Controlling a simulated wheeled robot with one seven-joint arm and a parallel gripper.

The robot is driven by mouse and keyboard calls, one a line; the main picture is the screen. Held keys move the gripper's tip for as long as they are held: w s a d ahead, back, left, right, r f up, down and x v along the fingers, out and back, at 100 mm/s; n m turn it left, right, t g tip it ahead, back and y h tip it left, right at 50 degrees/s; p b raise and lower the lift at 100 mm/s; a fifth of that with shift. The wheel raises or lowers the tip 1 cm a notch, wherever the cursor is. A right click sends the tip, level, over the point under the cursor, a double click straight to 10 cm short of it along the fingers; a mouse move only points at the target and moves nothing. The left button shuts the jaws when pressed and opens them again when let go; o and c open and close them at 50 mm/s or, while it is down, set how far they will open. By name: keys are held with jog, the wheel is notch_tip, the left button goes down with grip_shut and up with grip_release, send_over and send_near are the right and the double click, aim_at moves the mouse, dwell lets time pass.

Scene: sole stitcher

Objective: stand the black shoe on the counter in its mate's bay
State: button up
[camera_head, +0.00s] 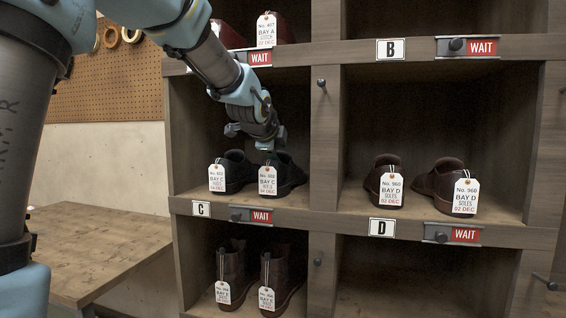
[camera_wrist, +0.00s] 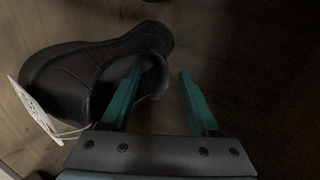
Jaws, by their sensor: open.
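Two black shoes stand side by side in bay C, a left one (camera_head: 238,172) and a right one (camera_head: 290,176), each with a white tag reading BAY C. My gripper (camera_head: 272,147) reaches into that bay just above the right shoe. In the wrist view a black shoe (camera_wrist: 75,75) lies left of centre with its tag (camera_wrist: 35,108) at the left. My gripper's teal fingers (camera_wrist: 160,72) are apart. The left finger overlaps the shoe's collar and the right finger is over dark, clear space. Whether either finger touches the shoe is hard to tell.
The visible part of the wooden counter (camera_head: 95,240) at left is bare. Brown shoes (camera_head: 385,180) stand in bay D, and dark brown boots (camera_head: 232,270) stand below bay C. An upright divider (camera_head: 323,130) is close right of my gripper. Knobs and WAIT plates (camera_head: 262,217) line the shelf edges.

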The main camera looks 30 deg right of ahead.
jog(key=v, duration=0.6)
jog(key=shift+s+a+r+p, duration=0.1)
jog(key=shift+a+p, duration=0.05)
jog(key=shift+p, duration=0.15)
